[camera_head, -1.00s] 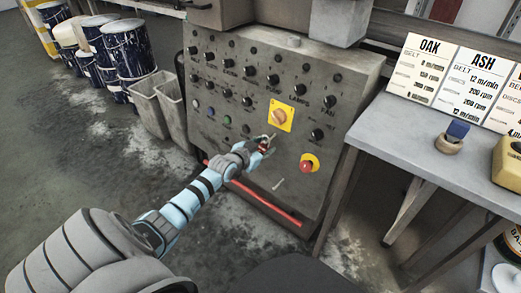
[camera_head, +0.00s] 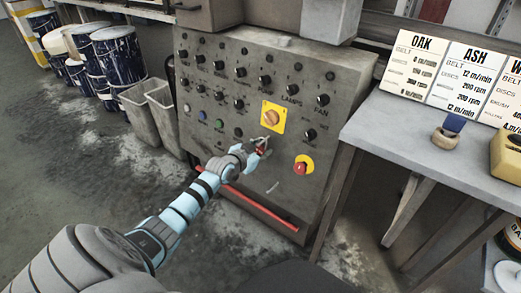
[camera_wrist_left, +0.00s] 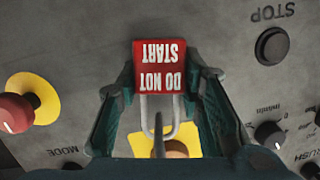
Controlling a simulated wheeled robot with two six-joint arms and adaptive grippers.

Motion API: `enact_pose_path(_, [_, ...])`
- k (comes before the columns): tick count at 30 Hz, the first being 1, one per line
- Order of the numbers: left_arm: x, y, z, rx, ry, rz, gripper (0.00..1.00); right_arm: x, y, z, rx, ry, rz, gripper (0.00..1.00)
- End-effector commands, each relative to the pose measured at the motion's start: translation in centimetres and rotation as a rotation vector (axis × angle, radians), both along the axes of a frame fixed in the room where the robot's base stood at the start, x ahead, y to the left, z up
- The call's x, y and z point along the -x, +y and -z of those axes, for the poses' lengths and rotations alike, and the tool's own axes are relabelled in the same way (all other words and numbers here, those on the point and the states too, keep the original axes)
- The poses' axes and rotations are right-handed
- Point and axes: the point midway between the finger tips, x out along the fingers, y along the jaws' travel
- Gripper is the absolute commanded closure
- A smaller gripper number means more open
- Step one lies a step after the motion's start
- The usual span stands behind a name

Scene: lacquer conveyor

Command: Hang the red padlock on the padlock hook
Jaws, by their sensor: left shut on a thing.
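The red padlock (camera_wrist_left: 160,66) is held between the two fingers of my left gripper (camera_wrist_left: 160,92), with its "DO NOT START" label upside down in the left wrist view. Its grey shackle (camera_wrist_left: 179,115) points toward the yellow switch plate (camera_wrist_left: 140,143). A dark slender peg (camera_wrist_left: 158,135), perhaps the hook, lines up with the shackle opening; I cannot tell whether it passes through. In the head view my left gripper (camera_head: 262,145) is close to the grey panel (camera_head: 225,165), just below the yellow plate (camera_head: 272,117), and partly hides the padlock. My right gripper is not in view.
A red emergency button (camera_head: 301,168) sits to the right of the gripper. Knobs cover the upper panel. A grey table (camera_head: 400,125) with speed cards stands at the right. Two grey bins (camera_head: 165,115) and blue drums (camera_head: 118,55) stand at the left.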

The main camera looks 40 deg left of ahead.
Motion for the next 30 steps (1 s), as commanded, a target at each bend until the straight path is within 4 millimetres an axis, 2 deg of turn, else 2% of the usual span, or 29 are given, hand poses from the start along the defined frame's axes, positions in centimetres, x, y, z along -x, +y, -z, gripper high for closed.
enact_pose_path(8, [0.0,0.0,0.0,0.000,-0.001,0.000,0.96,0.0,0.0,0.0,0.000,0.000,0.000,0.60])
enact_pose_path(9, [0.0,0.0,0.0,0.000,-0.001,0.000,0.63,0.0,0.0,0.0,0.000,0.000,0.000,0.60])
enact_pose_path(13, [0.0,0.0,0.0,0.000,-0.001,0.000,0.43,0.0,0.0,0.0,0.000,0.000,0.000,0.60])
enact_pose_path(23, [0.0,0.0,-0.3,-0.002,-0.001,0.001,0.43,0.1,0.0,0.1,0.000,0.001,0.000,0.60])
enact_pose_path(26, [0.0,0.0,-1.9,-0.003,-0.004,0.002,0.43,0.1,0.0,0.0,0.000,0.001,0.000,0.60])
enact_pose_path(30, [0.0,0.0,-5.4,-0.004,-0.004,0.001,0.43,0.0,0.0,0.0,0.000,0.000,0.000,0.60])
